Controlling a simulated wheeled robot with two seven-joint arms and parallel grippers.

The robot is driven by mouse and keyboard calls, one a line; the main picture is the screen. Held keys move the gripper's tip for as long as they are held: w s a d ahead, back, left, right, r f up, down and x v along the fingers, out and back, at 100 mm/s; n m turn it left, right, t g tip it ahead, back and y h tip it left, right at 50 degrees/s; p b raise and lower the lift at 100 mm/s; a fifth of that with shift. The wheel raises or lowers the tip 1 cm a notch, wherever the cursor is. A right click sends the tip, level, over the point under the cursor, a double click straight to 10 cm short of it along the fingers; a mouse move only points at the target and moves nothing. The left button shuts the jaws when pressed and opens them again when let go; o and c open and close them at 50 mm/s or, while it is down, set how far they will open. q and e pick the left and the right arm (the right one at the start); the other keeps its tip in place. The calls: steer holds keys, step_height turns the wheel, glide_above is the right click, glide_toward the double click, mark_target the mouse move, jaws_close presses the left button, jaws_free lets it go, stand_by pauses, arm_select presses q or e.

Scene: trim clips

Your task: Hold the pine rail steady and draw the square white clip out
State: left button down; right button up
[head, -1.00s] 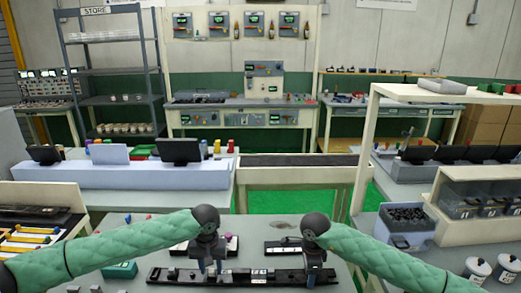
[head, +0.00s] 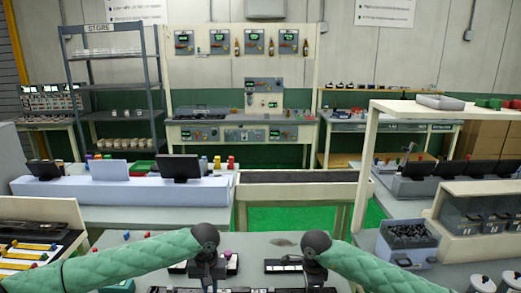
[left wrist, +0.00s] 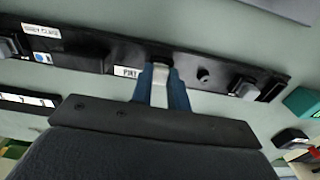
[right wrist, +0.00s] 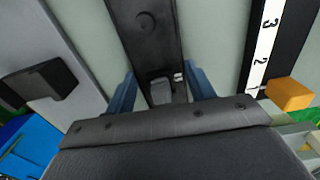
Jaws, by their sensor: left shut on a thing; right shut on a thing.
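The pine rail is a long black bar (left wrist: 100,52) running across the left wrist view, with a small printed label. In the head view only its top edge shows at the bottom. My left gripper (left wrist: 161,90) is shut on the square white clip (left wrist: 160,74), a pale piece between its blue fingers at the rail; I cannot tell whether it is still seated. My right gripper (right wrist: 162,92) is shut on the rail (right wrist: 150,35), one finger on each side. A grey block sits on the rail between those fingers. Both grippers (head: 208,280) (head: 316,278) are low in the head view.
A strip with numbers (right wrist: 264,50) and an orange block (right wrist: 290,94) lie beside the rail in the right wrist view. A green box (left wrist: 303,102) is near the rail's end in the left wrist view. A bin of dark parts (head: 408,240) stands to the right.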

arm_select(q)
steer(key=shift+r, duration=1.6)
stand_by(1.2)
steer(key=c, duration=1.3)
jaws_free()
steer(key=shift+f, duration=0.1)
step_height(320, 180, up, 12)
steer(key=shift+w, duration=0.1)
steer(key=shift+f, duration=0.1)
steer(key=shift+c, duration=0.3)
steer(key=f, duration=0.6)
steer(key=shift+w+f, duration=0.25)
steer(key=shift+f, duration=4.2)
